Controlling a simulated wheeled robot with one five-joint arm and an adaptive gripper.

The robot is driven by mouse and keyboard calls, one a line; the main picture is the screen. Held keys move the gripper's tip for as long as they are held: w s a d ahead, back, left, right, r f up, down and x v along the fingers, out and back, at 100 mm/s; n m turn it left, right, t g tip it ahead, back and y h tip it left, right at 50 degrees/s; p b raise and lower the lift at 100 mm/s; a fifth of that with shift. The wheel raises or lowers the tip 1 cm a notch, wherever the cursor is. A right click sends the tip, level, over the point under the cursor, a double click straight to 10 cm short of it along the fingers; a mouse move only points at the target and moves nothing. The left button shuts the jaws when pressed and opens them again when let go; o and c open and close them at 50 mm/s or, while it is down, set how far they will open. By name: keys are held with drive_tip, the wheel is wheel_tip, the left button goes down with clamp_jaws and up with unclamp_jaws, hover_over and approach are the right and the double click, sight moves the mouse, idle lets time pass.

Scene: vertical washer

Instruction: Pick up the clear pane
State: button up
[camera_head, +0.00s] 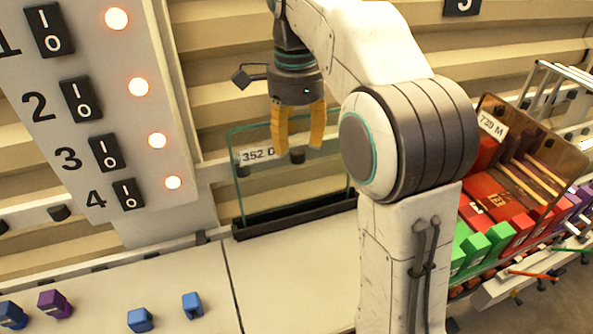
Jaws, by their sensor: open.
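The clear pane (247,195) is a transparent sheet with a teal edge and a white label reading "352 D". It stands upright in a dark slot holder (295,215) at the back of the counter. My gripper (297,148) points down with its two yellow fingers apart and empty. In the picture it overlaps the upper part of the pane. I cannot tell whether the fingers are in front of the pane or around its top edge. My arm hides part of the pane's right side.
A grey panel (190,210) with numbered switches and lit lamps stands at left. Blue blocks (193,305) and a purple block (54,304) lie on the counter (170,270). A bin of red and green items with a brownish pane (545,150) stands at right. The counter before the holder is clear.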

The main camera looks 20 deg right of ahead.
clamp_jaws()
idle(0.4)
